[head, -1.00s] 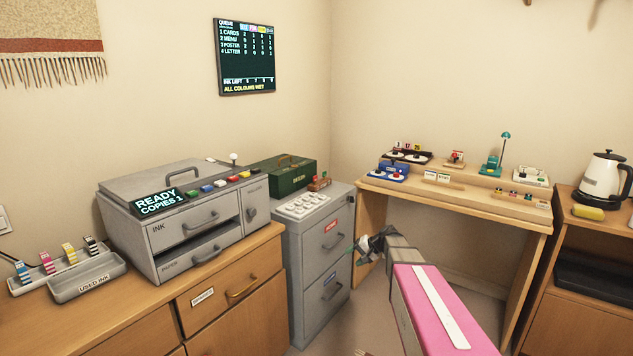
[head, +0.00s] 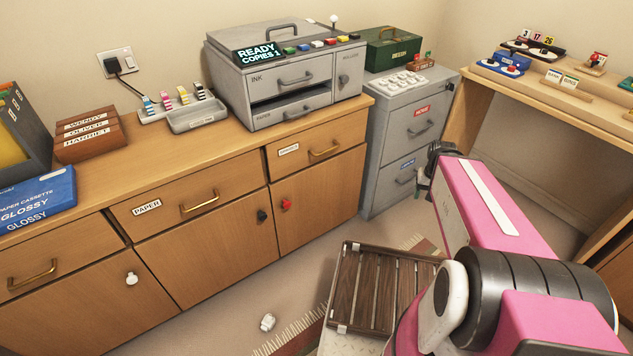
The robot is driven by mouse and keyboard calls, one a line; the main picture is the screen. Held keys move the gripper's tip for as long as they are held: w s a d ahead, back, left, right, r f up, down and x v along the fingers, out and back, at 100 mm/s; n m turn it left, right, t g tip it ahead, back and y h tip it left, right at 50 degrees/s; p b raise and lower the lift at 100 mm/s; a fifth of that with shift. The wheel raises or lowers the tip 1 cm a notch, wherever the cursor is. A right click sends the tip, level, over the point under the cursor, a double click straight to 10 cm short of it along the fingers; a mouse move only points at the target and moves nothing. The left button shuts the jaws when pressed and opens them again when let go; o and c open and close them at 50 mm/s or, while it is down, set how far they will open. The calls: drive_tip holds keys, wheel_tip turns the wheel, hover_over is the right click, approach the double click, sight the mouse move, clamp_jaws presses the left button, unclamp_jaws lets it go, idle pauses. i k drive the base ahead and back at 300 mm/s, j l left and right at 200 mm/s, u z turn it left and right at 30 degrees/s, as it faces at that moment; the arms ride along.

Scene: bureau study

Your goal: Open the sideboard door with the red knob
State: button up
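The wooden sideboard (head: 120,225) runs along the left wall. Its right-hand door (head: 322,206) carries the red knob (head: 286,204) near its upper left corner and is closed. The door to its left (head: 205,250) has a black knob (head: 262,215), and the leftmost door has a white knob (head: 132,278). My gripper (head: 428,172) is in front of the grey filing cabinet, to the right of the red knob and apart from it. The pink arm partly hides the gripper, and its finger opening cannot be made out.
A slatted wooden platform (head: 374,288) is on the floor in front of my arm. A small crumpled white object (head: 268,322) lies by the fringed rug (head: 290,335). The printer (head: 285,82) stands on the sideboard. The filing cabinet (head: 392,150) adjoins its right end.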

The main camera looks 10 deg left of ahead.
sight(307, 203)
drive_tip(key=u, duration=1.1)
drive_tip(key=k+l+z, duration=0.4)
drive_tip(key=k+z, duration=0.15)
